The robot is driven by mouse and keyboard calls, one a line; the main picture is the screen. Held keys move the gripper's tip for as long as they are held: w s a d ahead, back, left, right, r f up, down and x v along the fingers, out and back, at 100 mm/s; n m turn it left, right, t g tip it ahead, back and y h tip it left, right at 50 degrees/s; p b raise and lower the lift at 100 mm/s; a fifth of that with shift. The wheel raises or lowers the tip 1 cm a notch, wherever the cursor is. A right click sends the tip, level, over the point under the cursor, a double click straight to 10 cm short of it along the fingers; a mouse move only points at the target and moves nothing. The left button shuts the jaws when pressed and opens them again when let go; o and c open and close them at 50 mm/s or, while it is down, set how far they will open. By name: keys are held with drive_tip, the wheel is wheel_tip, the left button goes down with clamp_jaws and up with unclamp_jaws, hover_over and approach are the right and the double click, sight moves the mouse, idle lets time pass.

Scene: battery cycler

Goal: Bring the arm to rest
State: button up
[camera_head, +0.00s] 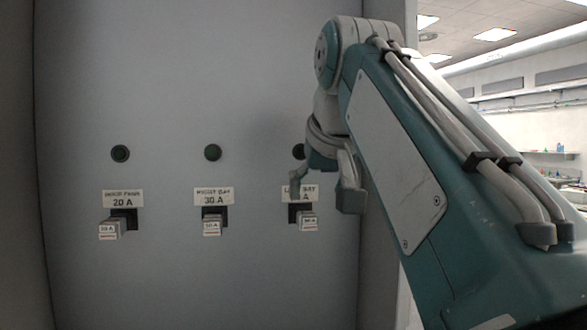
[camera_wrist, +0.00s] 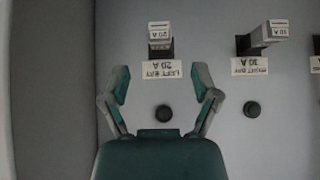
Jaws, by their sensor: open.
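My arm (camera_head: 395,160) reaches up from the lower right and bends down at its elbow in front of a grey cabinet face. My gripper (camera_head: 322,190) hangs in front of the rightmost bay, its fingers apart with nothing between them. In the wrist view, my gripper (camera_wrist: 162,88) shows two spread fingers below the label marked left bay, 20 A (camera_wrist: 162,69), which appears upside down. A dark round button (camera_wrist: 163,113) shows between the fingers. In the head view the gripper partly hides the rightmost label (camera_head: 299,190) and button (camera_head: 298,151).
Three small blocks with tags stick out of dark slots: left (camera_head: 110,230), middle (camera_head: 212,226) and right (camera_head: 308,222). Labels and dark buttons sit above them. The cabinet's right edge (camera_head: 385,240) is behind my arm. A lit room with shelves (camera_head: 535,155) opens beyond.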

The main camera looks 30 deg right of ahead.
drive_tip(key=v, duration=0.5)
drive_tip(key=s+a+f+n, duration=0.1)
drive_tip(key=s+a+f, duration=0.1)
drive_tip(key=f, duration=1.2)
drive_tip(key=s+a+f+n+g+y, duration=0.1)
drive_tip(key=s+a+f, duration=0.2)
drive_tip(key=f, duration=1.1)
drive_tip(key=s+a+f+n+g+y, duration=0.1)
drive_tip(key=a+f, duration=0.3)
drive_tip(key=f, duration=0.9)
drive_tip(key=shift+s+a+f, duration=0.25)
drive_tip(key=shift+s+f, duration=0.15)
drive_tip(key=shift+s, duration=0.5)
